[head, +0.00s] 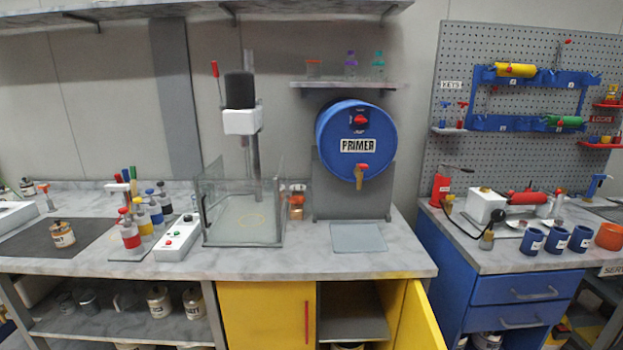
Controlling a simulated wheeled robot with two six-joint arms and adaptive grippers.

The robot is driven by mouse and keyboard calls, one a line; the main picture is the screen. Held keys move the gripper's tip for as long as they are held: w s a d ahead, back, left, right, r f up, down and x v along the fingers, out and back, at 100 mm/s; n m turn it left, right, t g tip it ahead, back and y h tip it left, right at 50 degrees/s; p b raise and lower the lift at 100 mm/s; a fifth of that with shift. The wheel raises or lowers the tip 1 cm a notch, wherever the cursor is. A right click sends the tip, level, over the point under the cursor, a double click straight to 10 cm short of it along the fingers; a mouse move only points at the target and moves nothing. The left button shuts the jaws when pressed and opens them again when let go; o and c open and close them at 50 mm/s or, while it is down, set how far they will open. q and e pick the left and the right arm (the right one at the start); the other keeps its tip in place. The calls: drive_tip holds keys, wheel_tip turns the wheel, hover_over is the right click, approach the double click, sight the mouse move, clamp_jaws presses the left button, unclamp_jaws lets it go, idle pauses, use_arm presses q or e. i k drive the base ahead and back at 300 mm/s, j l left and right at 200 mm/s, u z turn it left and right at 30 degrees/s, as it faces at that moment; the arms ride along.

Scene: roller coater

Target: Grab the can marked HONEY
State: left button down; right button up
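I cannot make out the word HONEY on any can. A can (62,235) with a tan body and a pale label stands on the dark mat at the left of the counter. Two pale cans with labels, one (158,302) and another (193,303) to its right, stand on the shelf below the counter. Their lettering is too small to read surely. More cans low in the cabinets are partly hidden. Neither of my grippers is in view.
A glass-walled press (242,210) and a blue PRIMER drum (340,125) stand on the middle counter. Small colored bottles (130,236) and a white control box (178,238) stand left of the press. A yellow cabinet door (420,318) hangs open. Blue cups (532,241) stand at right.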

sight(64, 239)
drive_tip(key=l+u, duration=0.2)
drive_tip(key=l, duration=0.7)
drive_tip(key=l+u, duration=0.15)
drive_tip(key=l, duration=0.7)
drive_tip(key=l+u, duration=0.2)
drive_tip(key=l, duration=0.7)
drive_tip(key=u, duration=1.5)
drive_tip(key=i+j+u, duration=0.3)
drive_tip(key=i, duration=0.2)
drive_tip(key=i+j+u, duration=0.2)
drive_tip(key=i, duration=1.05)
drive_tip(key=i+j+u, duration=0.2)
drive_tip(key=i, duration=1.1)
drive_tip(key=i+j+z, duration=0.1)
drive_tip(key=i+z, duration=0.35)
drive_tip(key=i+j+z, duration=0.3)
drive_tip(key=i+z, duration=0.15)
drive_tip(key=i+j+z, duration=0.7)
drive_tip(key=j+z, duration=0.25)
